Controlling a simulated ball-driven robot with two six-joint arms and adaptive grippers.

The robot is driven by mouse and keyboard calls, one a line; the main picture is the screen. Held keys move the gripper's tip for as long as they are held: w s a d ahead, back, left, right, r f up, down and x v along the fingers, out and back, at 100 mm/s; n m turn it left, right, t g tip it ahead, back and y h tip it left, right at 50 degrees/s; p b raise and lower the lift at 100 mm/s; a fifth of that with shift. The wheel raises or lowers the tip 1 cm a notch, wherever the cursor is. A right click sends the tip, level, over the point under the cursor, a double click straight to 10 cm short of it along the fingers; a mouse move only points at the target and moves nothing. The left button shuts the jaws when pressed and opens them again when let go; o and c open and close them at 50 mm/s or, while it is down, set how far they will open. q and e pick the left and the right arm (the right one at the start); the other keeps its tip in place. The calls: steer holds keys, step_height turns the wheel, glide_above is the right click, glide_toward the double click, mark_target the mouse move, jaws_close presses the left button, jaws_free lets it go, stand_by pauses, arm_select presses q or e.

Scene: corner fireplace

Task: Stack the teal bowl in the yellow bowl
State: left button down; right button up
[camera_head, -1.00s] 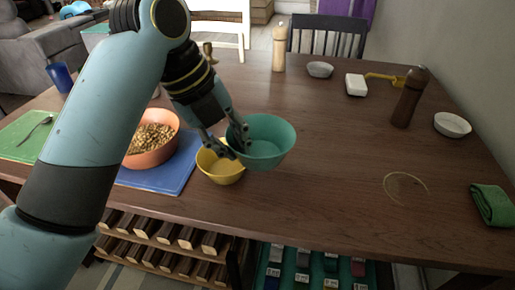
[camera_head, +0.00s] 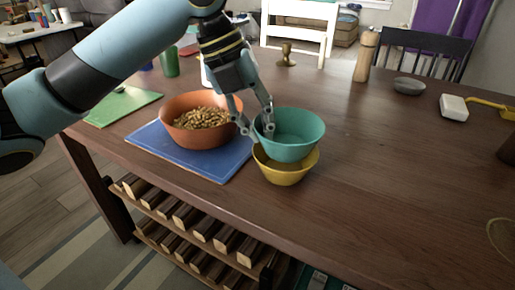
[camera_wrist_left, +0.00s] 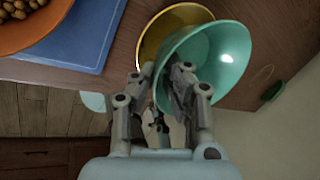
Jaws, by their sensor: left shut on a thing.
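The teal bowl (camera_head: 297,148) is gripped at its left rim by my left gripper (camera_head: 256,132). It is over the yellow bowl (camera_head: 287,176), which stands on the table near its front edge. In the head view the teal bowl covers the back and upper part of the yellow bowl. In the left wrist view the teal bowl (camera_wrist_left: 225,62) overlaps the yellow bowl (camera_wrist_left: 165,25), and my left gripper (camera_wrist_left: 165,80) has its fingers at the teal rim. I cannot tell whether the two bowls touch. My right gripper is not in view.
An orange bowl of nuts (camera_head: 188,135) stands on a blue mat (camera_head: 225,166) just left of the bowls. A green mat (camera_head: 120,106) lies further left. A wooden pepper mill (camera_head: 365,58), grey dish (camera_head: 409,86) and white block (camera_head: 453,107) stand behind right. The table right of the bowls is clear.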

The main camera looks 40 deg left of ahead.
mark_target(256, 149)
arm_select(q)
steer(key=f, duration=0.2)
steer(key=f+b, duration=0.1)
steer(key=shift+s+a+f, duration=0.15)
steer(key=shift+s+f, duration=0.1)
steer(key=shift+f, duration=0.15)
steer(key=shift+s+f, duration=0.15)
steer(key=shift+f, duration=0.2)
steer(key=c, duration=1.4)
jaws_free()
steer(key=shift+w, duration=0.45)
steer(key=shift+c, duration=0.2)
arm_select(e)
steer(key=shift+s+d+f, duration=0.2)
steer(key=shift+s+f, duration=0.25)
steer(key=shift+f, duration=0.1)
arm_select(q)
steer(key=shift+a+r, duration=0.1)
steer(key=shift+r, duration=0.3)
steer(key=p+v, duration=0.4)
steer(key=v, duration=0.7)
steer(key=shift+r+p, duration=0.25)
steer(key=shift+p, duration=0.15)
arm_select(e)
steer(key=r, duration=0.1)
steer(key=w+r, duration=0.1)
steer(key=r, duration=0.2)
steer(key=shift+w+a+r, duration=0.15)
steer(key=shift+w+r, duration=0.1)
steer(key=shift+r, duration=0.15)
